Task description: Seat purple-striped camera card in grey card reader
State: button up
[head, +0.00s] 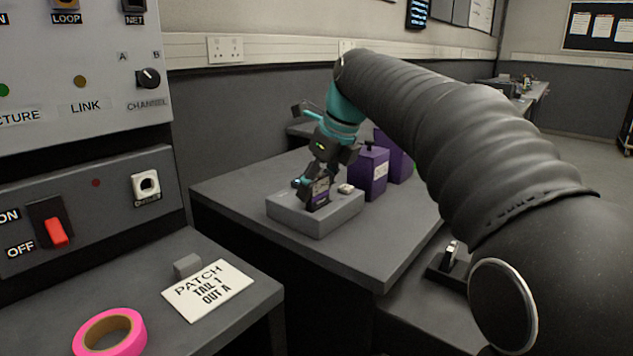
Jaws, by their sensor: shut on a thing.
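The grey card reader (335,222) is a low grey box on the far grey table. My gripper (318,188) points down over its top and is shut on the dark camera card with a purple stripe (317,196). The card stands close to upright at the top of the reader. I cannot tell whether its lower edge is in a slot or just above it. My gripper and the card hide most of the reader's top middle.
Purple boxes (369,174) stand right behind the reader. A small pale piece (346,188) sits on the reader's right side. A control panel (85,200) rises at left. A near table holds pink tape (88,345) and a "PATCH" card (207,290). The table's front right is clear.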

dwell(0.3)
jog(key=o, duration=1.5)
jog(key=shift+r+p, duration=0.6)
jog(key=shift+r, duration=3.1)
